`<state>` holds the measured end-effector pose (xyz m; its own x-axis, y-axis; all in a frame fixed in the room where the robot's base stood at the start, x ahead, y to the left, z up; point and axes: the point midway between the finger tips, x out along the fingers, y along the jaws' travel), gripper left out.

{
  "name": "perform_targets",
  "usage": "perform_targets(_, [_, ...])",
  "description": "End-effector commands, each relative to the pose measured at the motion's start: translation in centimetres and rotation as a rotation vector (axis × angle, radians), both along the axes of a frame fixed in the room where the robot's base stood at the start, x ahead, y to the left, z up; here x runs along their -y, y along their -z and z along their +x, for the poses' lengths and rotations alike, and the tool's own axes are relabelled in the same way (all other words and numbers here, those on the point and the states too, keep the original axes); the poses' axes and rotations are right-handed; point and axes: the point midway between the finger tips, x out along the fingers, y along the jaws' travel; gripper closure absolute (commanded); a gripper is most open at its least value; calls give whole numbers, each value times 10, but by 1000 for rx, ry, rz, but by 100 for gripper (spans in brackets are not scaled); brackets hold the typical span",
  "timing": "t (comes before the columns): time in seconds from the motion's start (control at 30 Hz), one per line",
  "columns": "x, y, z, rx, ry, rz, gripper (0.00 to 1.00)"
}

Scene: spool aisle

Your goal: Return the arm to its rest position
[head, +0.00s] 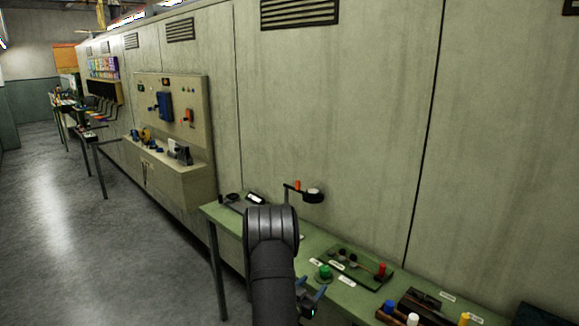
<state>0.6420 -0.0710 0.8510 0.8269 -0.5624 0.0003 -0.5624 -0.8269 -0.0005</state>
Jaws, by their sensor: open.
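My arm rises from the bottom centre of the head view and bends at a dark, rounded joint over the green bench (313,240). My gripper (312,297) shows just right of the arm, low over the front part of the bench. Its bluish fingers are open and partly hidden behind the arm. I see nothing between them. A green knob (325,271) stands just beyond the gripper, apart from it as far as I can tell.
A green board (345,265) with a red-topped peg (382,270) lies right of the gripper. A dark tray (425,309) with coloured pegs is nearer. The floor (60,230) at left is clear.

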Motion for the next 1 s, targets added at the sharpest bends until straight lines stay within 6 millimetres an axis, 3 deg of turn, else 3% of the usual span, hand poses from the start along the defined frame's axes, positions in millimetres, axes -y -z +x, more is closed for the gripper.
perform_targets(0.43, [53,0,75,1,3,0,42])
perform_targets(0.7, [48,1,72,-1,139,1,42])
perform_targets(1.0, [5,0,24,-3,132,0,42])
